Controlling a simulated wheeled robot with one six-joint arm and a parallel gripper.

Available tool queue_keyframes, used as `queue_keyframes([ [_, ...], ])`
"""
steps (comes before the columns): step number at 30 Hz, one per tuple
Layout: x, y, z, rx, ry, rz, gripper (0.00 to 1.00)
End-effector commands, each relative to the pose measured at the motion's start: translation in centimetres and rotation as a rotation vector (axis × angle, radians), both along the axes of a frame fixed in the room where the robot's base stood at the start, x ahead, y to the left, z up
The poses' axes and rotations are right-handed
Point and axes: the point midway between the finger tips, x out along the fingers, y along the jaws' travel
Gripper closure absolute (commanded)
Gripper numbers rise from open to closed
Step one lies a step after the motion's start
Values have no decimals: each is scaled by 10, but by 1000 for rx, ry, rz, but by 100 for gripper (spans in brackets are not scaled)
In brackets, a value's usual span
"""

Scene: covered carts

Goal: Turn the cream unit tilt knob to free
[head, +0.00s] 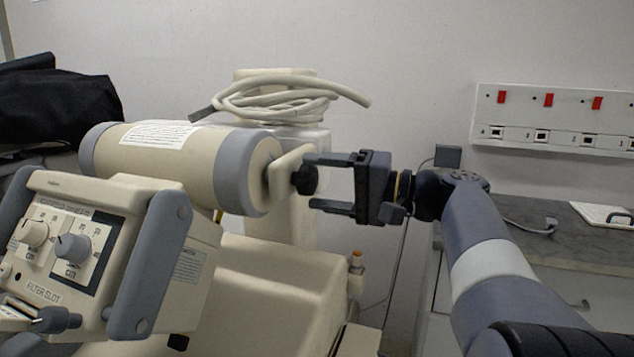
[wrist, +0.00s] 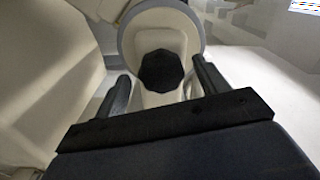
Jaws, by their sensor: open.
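The cream unit (head: 155,165) has a cylindrical head with grey end bands, in the left half of the head view. Its black tilt knob (head: 306,180) sticks out from a cream bracket at the cylinder's right end. In the wrist view the faceted black knob (wrist: 161,71) faces me, centred ahead of the jaws. My gripper (head: 322,183) is open, with one finger above and one below the knob's level in the head view. The knob sits at or just beyond the fingertips, and I see no contact. Any marking for free is not visible.
A control box (head: 100,255) with two dials is at the lower left. A coiled cable (head: 280,97) lies on top of the unit. A wall socket panel (head: 555,120) and grey counter (head: 585,240) are at the right. Black cloth (head: 55,105) covers something at the left.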

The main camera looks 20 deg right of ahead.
Motion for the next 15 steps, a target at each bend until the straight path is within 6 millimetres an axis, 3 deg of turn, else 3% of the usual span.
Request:
queue_keyframes([
  [15, -49, -68, 0, 0, 0, -4, 31],
])
